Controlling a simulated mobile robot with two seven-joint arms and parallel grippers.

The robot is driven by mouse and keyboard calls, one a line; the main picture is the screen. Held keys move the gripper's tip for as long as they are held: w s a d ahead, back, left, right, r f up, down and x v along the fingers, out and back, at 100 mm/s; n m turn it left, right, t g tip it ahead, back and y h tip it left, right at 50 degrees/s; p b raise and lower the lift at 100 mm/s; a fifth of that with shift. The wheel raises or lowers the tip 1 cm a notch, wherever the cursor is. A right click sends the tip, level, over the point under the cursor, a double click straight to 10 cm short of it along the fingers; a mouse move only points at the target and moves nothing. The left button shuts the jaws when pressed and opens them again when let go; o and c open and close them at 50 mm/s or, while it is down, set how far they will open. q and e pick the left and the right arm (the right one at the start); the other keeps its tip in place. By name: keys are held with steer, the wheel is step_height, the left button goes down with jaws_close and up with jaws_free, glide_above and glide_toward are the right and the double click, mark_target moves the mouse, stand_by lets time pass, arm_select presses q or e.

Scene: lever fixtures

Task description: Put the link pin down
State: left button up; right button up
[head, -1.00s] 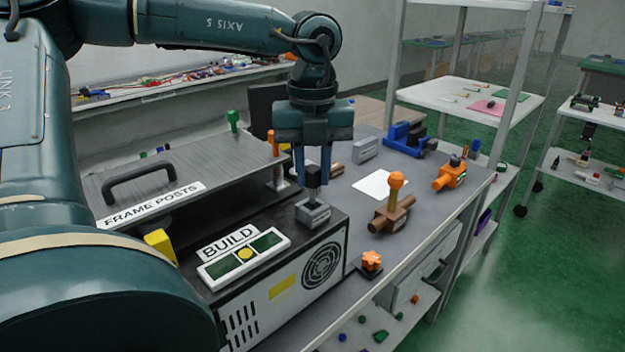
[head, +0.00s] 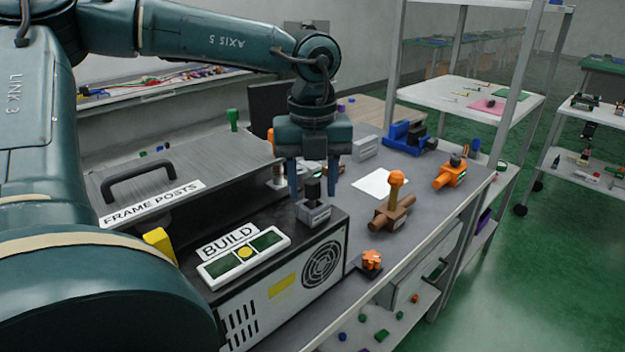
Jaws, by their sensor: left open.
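The link pin (head: 313,188) appears to be the dark upright piece. It stands in a small grey block (head: 314,213) on the black top of the machine, beside the BUILD panel (head: 243,257). My left gripper (head: 312,188) is above the block, pointing down. Its two blue fingers are spread on either side of the dark piece, with visible gaps. How deep the pin sits in the block is hidden. My right gripper is not in view.
A grey FRAME POSTS lid (head: 180,175) with a black handle lies to the left. A brown lever fixture (head: 391,215), an orange fixture (head: 451,175) and a blue fixture (head: 408,138) stand to the right. A white sheet (head: 377,184) lies flat between them.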

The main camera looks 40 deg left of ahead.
mark_target(313, 181)
arm_select(q)
step_height(313, 181, up, 12)
steer(key=shift+r, duration=0.2)
steer(key=shift+s+d+f, duration=0.1)
steer(key=shift+f, duration=0.05)
stand_by(0.7)
